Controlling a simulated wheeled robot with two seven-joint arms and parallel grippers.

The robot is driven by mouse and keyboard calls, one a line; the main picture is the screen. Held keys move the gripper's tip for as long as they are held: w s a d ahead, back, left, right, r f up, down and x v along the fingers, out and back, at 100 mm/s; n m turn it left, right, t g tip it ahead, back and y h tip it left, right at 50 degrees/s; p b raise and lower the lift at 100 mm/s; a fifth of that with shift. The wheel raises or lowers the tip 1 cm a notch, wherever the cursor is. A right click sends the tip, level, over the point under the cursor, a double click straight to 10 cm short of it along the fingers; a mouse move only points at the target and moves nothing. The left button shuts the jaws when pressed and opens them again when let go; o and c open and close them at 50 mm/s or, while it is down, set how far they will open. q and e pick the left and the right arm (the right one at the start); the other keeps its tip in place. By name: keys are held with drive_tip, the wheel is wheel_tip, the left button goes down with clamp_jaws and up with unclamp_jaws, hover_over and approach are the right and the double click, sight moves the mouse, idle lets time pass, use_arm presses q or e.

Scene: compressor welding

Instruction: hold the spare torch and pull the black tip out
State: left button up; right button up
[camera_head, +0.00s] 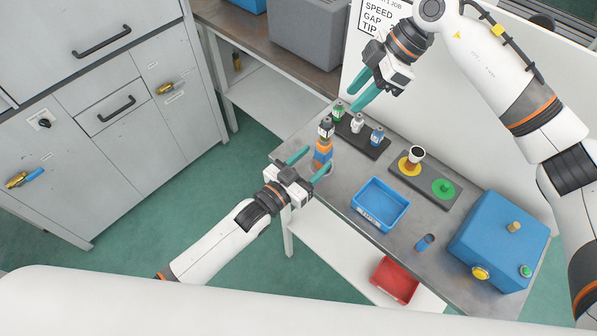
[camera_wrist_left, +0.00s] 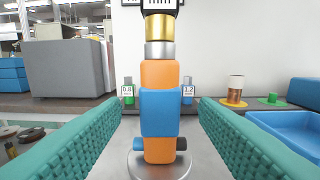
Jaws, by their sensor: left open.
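The spare torch (camera_head: 322,151), with an orange and blue body, stands upright on the grey bench near its left corner. In the left wrist view the torch (camera_wrist_left: 160,112) has silver and brass rings above the body. The black tip (camera_head: 326,126) with a white label sits on top; its upper part is cut off in the wrist view (camera_wrist_left: 157,4). My left gripper (camera_head: 317,158) is open, its teal fingers on either side of the torch with gaps visible. My right gripper (camera_head: 352,101) is open and empty, above and to the right of the black tip.
A black rack (camera_head: 367,145) with green, white and blue tips stands close behind the torch. A plate (camera_head: 425,185) with yellow and green discs, a blue tray (camera_head: 356,204) and a blue box (camera_head: 498,240) are to the right. A white panel (camera_head: 440,110) stands behind.

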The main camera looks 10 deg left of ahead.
sight(329, 147)
use_arm(q)
drive_tip(key=x, duration=0.6)
drive_tip(key=shift+w+d, duration=0.1)
